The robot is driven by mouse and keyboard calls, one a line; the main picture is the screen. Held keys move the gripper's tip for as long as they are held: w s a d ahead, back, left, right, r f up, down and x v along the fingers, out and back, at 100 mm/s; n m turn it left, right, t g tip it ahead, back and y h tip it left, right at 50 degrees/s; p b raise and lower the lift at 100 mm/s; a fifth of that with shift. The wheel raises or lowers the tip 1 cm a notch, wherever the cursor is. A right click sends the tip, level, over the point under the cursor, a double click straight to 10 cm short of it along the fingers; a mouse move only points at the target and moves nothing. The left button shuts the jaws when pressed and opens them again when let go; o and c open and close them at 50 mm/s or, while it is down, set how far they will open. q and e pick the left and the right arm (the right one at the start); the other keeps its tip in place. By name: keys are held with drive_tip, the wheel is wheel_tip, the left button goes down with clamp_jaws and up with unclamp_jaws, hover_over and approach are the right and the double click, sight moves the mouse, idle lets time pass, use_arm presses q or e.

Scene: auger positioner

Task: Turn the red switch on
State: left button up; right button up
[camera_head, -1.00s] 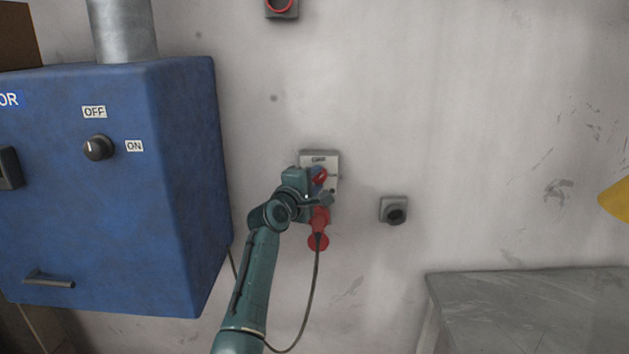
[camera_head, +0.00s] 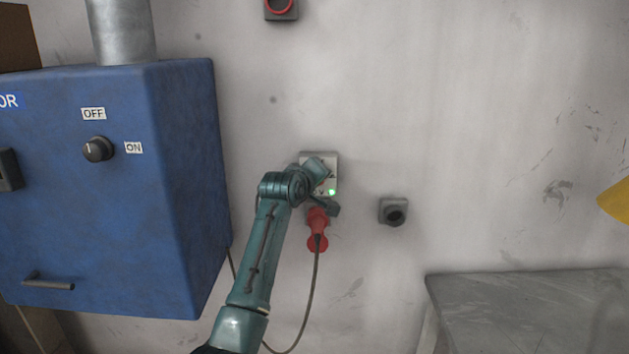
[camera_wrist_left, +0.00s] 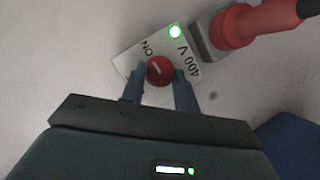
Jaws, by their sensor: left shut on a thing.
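The red switch (camera_wrist_left: 159,70) is a round knob with a white line, on a grey wall plate marked "ON" and "400 V" (camera_wrist_left: 128,62). My left gripper (camera_wrist_left: 160,82) has one finger on each side of the knob and is shut on it. A green lamp (camera_wrist_left: 175,32) on the plate is lit; it also shows in the head view (camera_head: 332,191). In the head view my left gripper (camera_head: 318,174) is in front of the plate (camera_head: 330,158), and my wrist hides the knob. My right gripper is in neither view.
A red plug (camera_head: 317,230) with a hanging cable sits just below the plate. A blue cabinet (camera_head: 150,220) with an OFF/ON knob (camera_head: 98,149) is at left. A small grey wall box (camera_head: 394,211) is to the right, above a grey table (camera_head: 530,300).

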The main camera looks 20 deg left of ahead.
use_arm(q)
drive_tip(key=shift+m, duration=0.3)
idle(0.4)
drive_tip(key=o, duration=1)
drive_tip(key=shift+c, duration=0.2)
drive_tip(key=b+v, duration=0.2)
drive_tip(key=v, duration=1.1)
drive_tip(key=shift+r, duration=0.15)
drive_tip(key=shift+d, duration=0.1)
